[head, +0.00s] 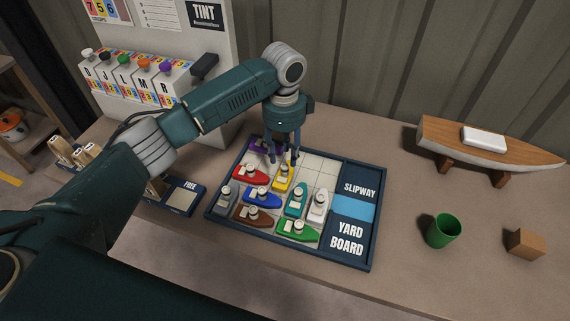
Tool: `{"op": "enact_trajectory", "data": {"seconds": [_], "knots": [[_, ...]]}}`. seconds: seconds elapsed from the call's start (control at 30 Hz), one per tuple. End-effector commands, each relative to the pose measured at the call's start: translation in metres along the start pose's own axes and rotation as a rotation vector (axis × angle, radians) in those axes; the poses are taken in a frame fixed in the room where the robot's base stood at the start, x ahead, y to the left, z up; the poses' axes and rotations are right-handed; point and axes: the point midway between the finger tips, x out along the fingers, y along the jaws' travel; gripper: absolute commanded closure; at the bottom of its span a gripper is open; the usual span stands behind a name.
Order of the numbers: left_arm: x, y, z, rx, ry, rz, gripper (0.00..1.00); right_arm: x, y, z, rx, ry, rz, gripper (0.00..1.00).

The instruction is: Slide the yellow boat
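The yellow boat (282,182) stands on the yard board (323,257), a dark blue framed tray with pale square cells. My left gripper (282,160) points down at the far end of the yellow boat. Its fingers stand apart, and I see nothing clamped between them; whether they touch the boat is unclear. A red boat (250,176) lies left of the yellow one, a blue boat (262,198) nearer, and a teal boat (296,202) and a white boat (317,207) to the near right. A purple boat (256,145) is partly hidden behind the gripper. My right gripper is out of view.
A grey boat (226,197), brown boat (252,216) and green boat (297,232) fill the board's near side. Empty cells lie at the far right, beside the slipway panel (358,190). A green cup (443,231), wooden block (524,243) and model hull (490,147) stand right.

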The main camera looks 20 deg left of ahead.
Motion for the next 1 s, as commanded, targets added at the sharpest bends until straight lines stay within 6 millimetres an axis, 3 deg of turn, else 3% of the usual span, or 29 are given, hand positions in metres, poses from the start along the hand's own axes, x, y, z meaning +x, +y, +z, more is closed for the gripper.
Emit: {"op": "enact_trajectory", "data": {"seconds": [0.13, 0.3, 0.47, 0.73, 0.93, 1.0], "knots": [[0.028, 0.001, 0.000, -0.001, -0.002, 0.003, 0.63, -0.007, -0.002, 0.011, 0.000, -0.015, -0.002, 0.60], [0.052, 0.001, 0.000, -0.001, -0.001, 0.001, 0.63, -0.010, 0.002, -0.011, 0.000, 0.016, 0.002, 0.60], [0.062, 0.000, 0.000, 0.000, -0.001, -0.001, 0.63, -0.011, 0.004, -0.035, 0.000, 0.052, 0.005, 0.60], [0.064, 0.000, 0.000, 0.000, -0.001, -0.002, 0.63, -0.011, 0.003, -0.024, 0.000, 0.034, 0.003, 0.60], [0.064, 0.000, 0.000, 0.000, -0.001, -0.002, 1.00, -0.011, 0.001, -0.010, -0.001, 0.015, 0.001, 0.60], [0.064, 0.000, 0.000, 0.000, -0.001, -0.002, 1.00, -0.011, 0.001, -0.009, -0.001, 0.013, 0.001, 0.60]]}}
